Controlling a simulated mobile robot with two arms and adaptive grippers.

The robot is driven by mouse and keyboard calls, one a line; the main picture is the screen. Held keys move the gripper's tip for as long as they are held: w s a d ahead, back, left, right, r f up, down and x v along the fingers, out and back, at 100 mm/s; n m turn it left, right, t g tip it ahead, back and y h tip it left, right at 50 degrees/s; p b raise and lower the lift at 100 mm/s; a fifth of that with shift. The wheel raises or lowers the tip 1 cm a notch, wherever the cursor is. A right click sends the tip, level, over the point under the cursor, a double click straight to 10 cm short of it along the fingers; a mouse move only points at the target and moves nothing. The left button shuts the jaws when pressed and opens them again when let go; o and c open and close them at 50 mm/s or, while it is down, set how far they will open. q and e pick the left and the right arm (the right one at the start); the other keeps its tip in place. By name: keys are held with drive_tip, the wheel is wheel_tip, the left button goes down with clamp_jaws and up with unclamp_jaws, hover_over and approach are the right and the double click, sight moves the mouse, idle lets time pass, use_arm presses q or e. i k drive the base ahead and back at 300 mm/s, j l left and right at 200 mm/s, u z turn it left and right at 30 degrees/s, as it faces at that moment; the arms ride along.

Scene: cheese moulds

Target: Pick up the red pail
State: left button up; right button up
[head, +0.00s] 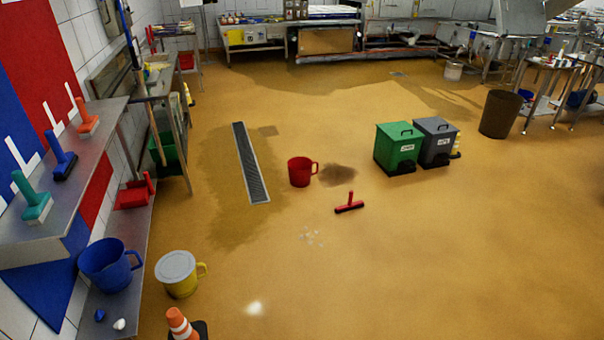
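The red pail (300,172) stands upright on the orange-brown floor near the middle of the head view, its handle on the right side. It is apart from everything around it, just right of the long floor drain. No gripper is in view, so I cannot see where either one is relative to the pail.
A floor drain (250,163) and a red brush (349,204) lie near the pail. Green (398,148) and grey (436,143) bins stand to the right. A yellow pail (178,274), blue pail (108,264) and traffic cone (181,325) are at lower left. The floor at lower right is clear.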

sight(299, 169)
drive_tip(key=i+l+z, duration=0.1)
drive_tip(key=l, duration=0.3)
drive_tip(key=i+l+z, duration=0.1)
drive_tip(key=l, duration=0.25)
drive_tip(key=i+l+z, duration=0.15)
drive_tip(key=i+l, duration=0.15)
drive_tip(key=i+l+z, duration=0.1)
drive_tip(key=l, duration=0.3)
drive_tip(key=i+l, duration=0.2)
drive_tip(key=i, duration=0.2)
drive_tip(key=i+l, duration=0.2)
drive_tip(key=i, duration=0.25)
drive_tip(key=i+l+u, duration=0.1)
drive_tip(key=i, duration=0.3)
drive_tip(key=l, duration=0.1)
